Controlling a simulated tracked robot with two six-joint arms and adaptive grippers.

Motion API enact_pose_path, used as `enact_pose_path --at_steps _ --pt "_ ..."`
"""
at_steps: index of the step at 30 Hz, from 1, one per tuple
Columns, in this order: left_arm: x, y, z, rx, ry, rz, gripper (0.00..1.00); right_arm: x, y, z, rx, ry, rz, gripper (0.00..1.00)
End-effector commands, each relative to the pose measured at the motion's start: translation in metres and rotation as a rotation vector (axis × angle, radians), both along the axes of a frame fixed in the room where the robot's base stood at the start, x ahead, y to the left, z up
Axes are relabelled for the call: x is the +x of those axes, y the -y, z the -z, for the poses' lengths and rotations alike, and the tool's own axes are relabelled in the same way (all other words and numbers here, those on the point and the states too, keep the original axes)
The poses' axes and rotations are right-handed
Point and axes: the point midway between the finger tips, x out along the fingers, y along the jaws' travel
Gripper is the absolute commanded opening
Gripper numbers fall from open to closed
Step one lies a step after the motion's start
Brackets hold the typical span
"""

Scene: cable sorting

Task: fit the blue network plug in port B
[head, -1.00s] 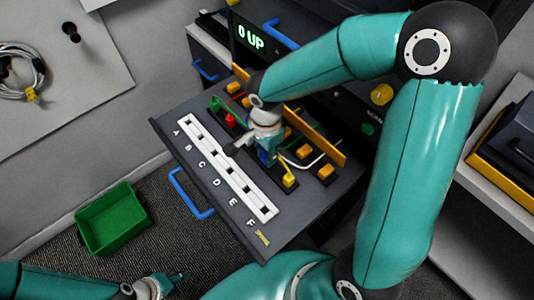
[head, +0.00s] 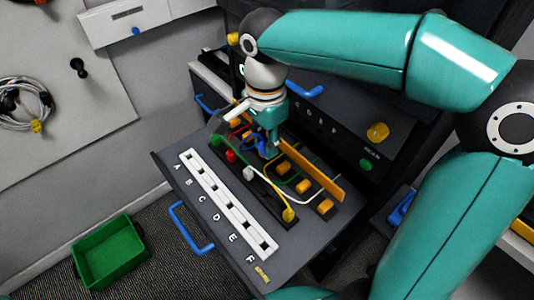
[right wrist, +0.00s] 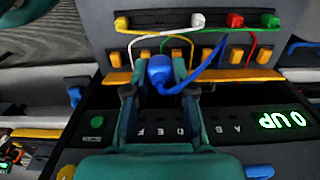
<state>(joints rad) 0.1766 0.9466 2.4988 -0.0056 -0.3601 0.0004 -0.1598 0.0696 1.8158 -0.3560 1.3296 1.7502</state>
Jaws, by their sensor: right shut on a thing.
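My right gripper (head: 268,145) is shut on the blue plug (right wrist: 163,72), above the back part of the pulled-out tray (head: 163,165), near the orange bar. In the right wrist view the gripper's fingers (right wrist: 160,95) stand on both sides of the plug. The blue cable (right wrist: 212,65) runs from the plug up and right. The white port strip (head: 205,178) lies along the tray's near side, lettered A to F; port B is second from the A end. The held plug is apart from the strip. My left gripper is out of view.
Green (head: 215,140), red (head: 231,156), white (head: 249,174) and yellow (head: 289,215) plugs sit in a dark row between strip and gripper. The orange bar (head: 312,172) stands behind, with cables and orange clips around it. A green bin (head: 108,250) is on the floor.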

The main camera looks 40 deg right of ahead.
Motion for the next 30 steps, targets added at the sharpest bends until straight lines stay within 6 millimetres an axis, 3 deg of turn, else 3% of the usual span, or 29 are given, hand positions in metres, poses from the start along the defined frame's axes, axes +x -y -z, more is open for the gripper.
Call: enact_pose_path --at_steps 21,30 --pt "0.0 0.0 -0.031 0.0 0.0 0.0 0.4 0.0 0.0 -0.044 0.0 0.0 0.0 0.0" --pt "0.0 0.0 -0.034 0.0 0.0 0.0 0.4 0.0 0.0 -0.048 0.0 0.0 0.0 0.0"
